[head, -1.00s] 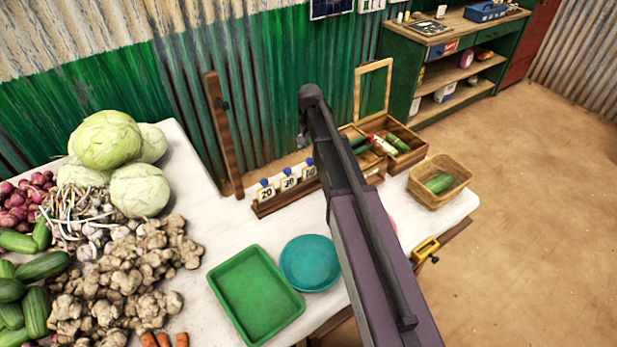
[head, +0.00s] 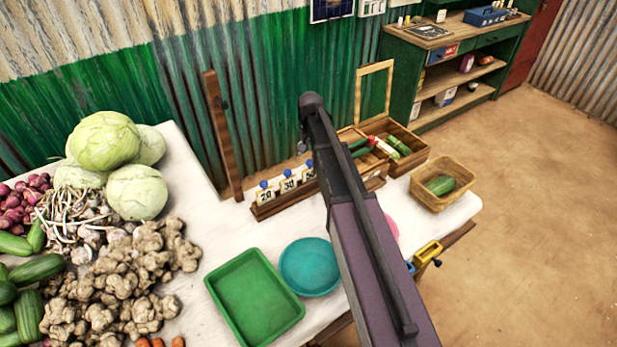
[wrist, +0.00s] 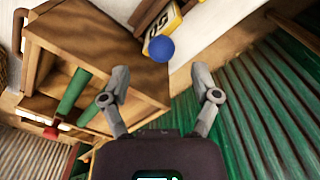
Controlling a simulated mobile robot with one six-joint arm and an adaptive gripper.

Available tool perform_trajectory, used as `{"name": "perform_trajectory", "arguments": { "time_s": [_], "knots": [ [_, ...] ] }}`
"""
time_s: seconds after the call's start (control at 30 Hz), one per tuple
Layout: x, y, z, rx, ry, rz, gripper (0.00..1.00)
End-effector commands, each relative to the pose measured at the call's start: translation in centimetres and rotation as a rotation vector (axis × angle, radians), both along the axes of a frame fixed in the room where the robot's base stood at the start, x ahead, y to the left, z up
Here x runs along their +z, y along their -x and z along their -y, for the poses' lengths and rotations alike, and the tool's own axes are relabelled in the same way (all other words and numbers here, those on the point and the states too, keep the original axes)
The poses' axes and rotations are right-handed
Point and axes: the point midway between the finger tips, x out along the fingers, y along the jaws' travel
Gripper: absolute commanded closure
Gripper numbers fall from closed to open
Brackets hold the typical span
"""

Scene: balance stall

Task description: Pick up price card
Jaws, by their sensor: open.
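White price cards with blue knobs and black numbers stand in a row in a wooden rack (head: 264,212). The 20 card (head: 265,195) is at the left, the 30 card (head: 288,184) beside it, and another card is partly hidden by my arm. In the wrist view, a yellow-edged card (wrist: 164,24) with a round blue knob (wrist: 160,49) stands just beyond the fingertips. My gripper (wrist: 160,76) is open and empty, with the knob roughly between its two fingers in the picture, apart from them. My arm hides the gripper in the head view.
A wooden box (head: 421,146) with green and red items stands close to the rack; it is left of my gripper in the wrist view (wrist: 110,45). The green wall (wrist: 255,120) is at right there. A basket (head: 462,172), green tray (head: 212,283) and teal bowl (head: 309,266) share the table.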

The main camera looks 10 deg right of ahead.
Motion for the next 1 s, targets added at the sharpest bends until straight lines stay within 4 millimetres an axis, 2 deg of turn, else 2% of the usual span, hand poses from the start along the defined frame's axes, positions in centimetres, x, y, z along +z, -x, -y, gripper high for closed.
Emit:
{"name": "perform_trajectory", "arguments": {
  "time_s": [0.1,0.5,1.0],
  "knots": [
    [-1.3,0.0,0.0,0.0,0.0,0.0,0.21],
    [-3.9,-0.1,-0.1,0.0,0.0,0.0,0.21],
    [-4.1,-0.1,-0.1,0.0,0.0,0.0,0.21]
  ]
}}
